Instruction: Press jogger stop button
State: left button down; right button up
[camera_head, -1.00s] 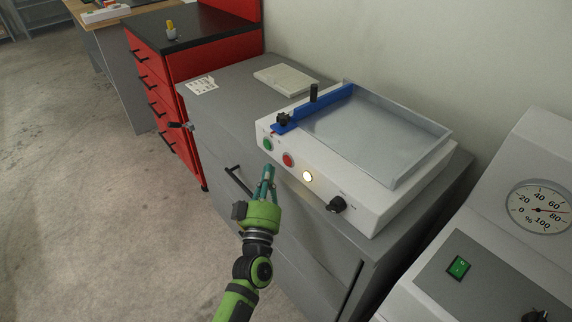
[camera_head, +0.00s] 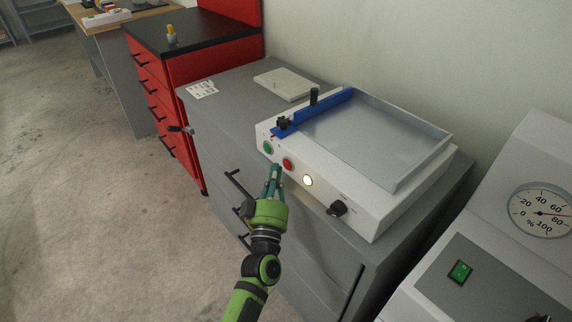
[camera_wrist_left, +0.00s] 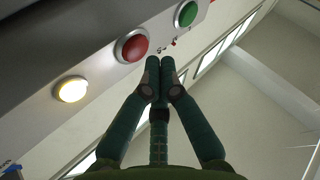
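The jogger (camera_head: 385,197) is a white box with a grey tray on top and a blue bar. Its front panel has a green button (camera_head: 268,148), a red button (camera_head: 288,163), a lit white lamp (camera_head: 307,181) and a black knob (camera_head: 337,208). My left gripper (camera_head: 275,170) is in front of the panel, just below and left of the red button. In the left wrist view, its closed fingertips (camera_wrist_left: 159,66) are beside the red button (camera_wrist_left: 131,46), with the green button (camera_wrist_left: 186,14) further up. No contact with the red button is visible. My right gripper is out of view.
The jogger stands on a grey cabinet (camera_head: 230,93) with a stack of paper (camera_head: 283,83) and a white card (camera_head: 201,90). A red drawer cabinet (camera_head: 215,60) is at the back left. A grey machine with a gauge (camera_head: 541,209) is at the right.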

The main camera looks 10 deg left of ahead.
pick_arm(q)
jog(key=shift+w+d, duration=0.1)
jog(key=shift+w, duration=0.05)
dwell(0.7)
jog(key=shift+w+d, duration=0.15)
jog(key=shift+w, duration=0.05)
jog(key=shift+w+d, duration=0.25)
jog(key=shift+w, duration=0.1)
dwell(0.7)
dwell(0.3)
jog(key=shift+s+a+p, duration=0.35)
jog(key=shift+s+a, duration=0.15)
jog(key=shift+s, duration=0.2)
jog(key=s+a+p, duration=0.1)
jog(key=s, duration=0.1)
jog(key=s+a+p, duration=0.1)
jog(key=s+a, duration=0.1)
dwell(0.3)
